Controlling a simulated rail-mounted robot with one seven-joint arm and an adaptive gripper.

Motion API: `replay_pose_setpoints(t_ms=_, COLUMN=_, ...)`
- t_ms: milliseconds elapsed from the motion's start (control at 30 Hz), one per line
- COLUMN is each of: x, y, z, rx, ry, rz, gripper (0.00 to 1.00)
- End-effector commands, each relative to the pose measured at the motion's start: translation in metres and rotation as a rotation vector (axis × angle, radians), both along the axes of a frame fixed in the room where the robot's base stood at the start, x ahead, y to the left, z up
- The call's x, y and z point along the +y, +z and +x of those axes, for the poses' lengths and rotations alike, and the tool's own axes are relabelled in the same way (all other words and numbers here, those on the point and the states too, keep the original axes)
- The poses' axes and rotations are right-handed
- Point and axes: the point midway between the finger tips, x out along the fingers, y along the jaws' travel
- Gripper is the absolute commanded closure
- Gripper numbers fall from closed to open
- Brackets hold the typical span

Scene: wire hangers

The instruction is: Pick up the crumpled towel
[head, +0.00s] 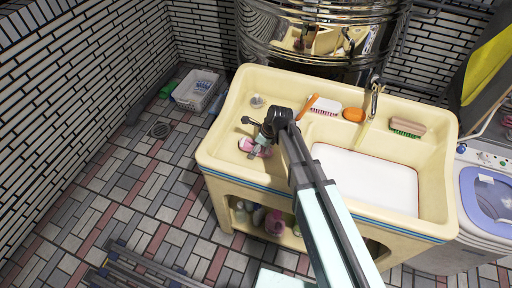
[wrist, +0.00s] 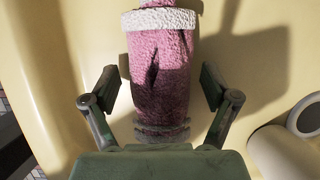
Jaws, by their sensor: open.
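The crumpled towel (wrist: 160,68) is pink with a white band near its upper end and dark creases in the wrist view. It lies on the cream sink top. In the head view a small pink part of the towel (head: 247,144) shows beneath the end of my arm; the rest is hidden. My gripper (wrist: 161,85) is open, with one finger on each side of the towel. Gaps show between the fingers and the cloth. My gripper also shows in the head view (head: 256,141), over the left part of the sink.
The cream sink (head: 222,130) has a raised rim and a basin with a white bottom (head: 372,178). A white cylindrical item (wrist: 275,150) lies close to my gripper's right. A brush (head: 325,106), an orange item (head: 354,115) and a tap (head: 375,98) are along the back.

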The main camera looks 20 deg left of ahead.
Motion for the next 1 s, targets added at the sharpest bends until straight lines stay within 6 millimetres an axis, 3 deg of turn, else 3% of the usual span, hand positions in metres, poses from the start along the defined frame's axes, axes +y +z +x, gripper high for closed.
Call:
replay_pose_setpoints(t_ms=33, x=0.0, y=0.0, z=0.0, rx=0.0, ry=0.0, rz=0.0, gripper=0.14)
replay_pose_setpoints(t_ms=200, x=0.0, y=0.0, z=0.0, rx=0.0, ry=0.0, rz=0.0, gripper=0.74)
replay_pose_setpoints(t_ms=267, x=0.0, y=0.0, z=0.0, rx=0.0, ry=0.0, rz=0.0, gripper=0.95)
replay_pose_setpoints(t_ms=300, x=0.0, y=0.0, z=0.0, rx=0.0, ry=0.0, rz=0.0, gripper=1.0)
replay_pose_setpoints(t_ms=733, x=0.0, y=0.005, z=0.0, rx=0.0, ry=0.0, rz=0.0, gripper=1.0)
replay_pose_setpoints(t_ms=1000, x=0.0, y=0.031, z=0.0, rx=-0.002, ry=0.0, rz=0.001, gripper=1.0)
